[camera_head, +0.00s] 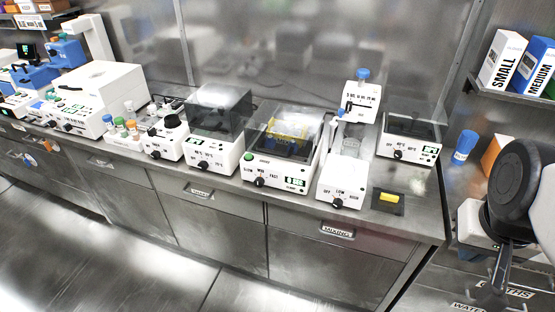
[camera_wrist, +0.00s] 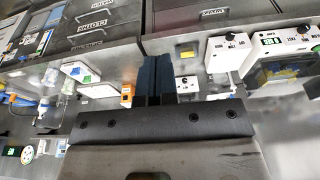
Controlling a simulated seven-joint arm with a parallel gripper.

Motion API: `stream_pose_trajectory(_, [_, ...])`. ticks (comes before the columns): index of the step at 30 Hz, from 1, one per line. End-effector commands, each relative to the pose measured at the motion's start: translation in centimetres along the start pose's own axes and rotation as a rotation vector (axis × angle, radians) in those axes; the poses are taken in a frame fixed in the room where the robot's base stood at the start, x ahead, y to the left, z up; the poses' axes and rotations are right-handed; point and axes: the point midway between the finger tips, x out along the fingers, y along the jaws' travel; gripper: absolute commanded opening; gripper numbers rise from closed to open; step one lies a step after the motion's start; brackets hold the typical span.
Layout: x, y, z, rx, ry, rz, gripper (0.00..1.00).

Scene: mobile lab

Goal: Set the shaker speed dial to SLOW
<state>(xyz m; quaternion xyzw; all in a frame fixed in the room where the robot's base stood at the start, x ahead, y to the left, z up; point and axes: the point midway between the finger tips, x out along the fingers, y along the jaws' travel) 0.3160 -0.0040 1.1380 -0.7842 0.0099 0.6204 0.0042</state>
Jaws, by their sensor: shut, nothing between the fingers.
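The shaker (camera_head: 309,172) is a white box in the middle of the bench, with a clear cover over a yellow rack. Its front has a black speed dial (camera_head: 260,182) under SLOW, MED and FAST labels, a green button (camera_head: 249,157) and a lit display (camera_head: 294,181). The dial's pointer is too small to read. In the wrist view the shaker appears upside down at the right, with its dial (camera_wrist: 303,29) near the edge. My gripper (camera_head: 499,278) is at the far right, well away from the shaker. Its dark fingers (camera_wrist: 154,62) are shut and empty.
A stirrer (camera_head: 340,190) with its own dial stands just right of the shaker, and a smoke-covered device (camera_head: 217,130) stands left. A yellow block on a dark pad (camera_head: 388,202) lies near the bench's right end. Boxes sit on a shelf (camera_head: 520,98) at upper right. The floor in front is clear.

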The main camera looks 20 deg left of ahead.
Motion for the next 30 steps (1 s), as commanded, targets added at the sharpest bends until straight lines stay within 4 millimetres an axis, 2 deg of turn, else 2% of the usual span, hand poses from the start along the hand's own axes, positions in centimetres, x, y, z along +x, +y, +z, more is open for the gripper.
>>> stream_pose_trajectory(6, [0.0, 0.0, 0.0, 0.000, 0.000, 0.000, 0.00])
stream_pose_trajectory(14, [0.4, -0.7, -1.0, 0.000, 0.017, -0.014, 0.40])
stream_pose_trajectory(15, [0.7, -1.0, -1.4, 0.001, 0.026, -0.021, 0.46])
stream_pose_trajectory(20, [2.0, -3.1, -4.2, 0.012, 0.079, -0.066, 0.46])
stream_pose_trajectory(30, [6.6, -11.0, -12.4, 0.083, 0.248, -0.209, 0.46])
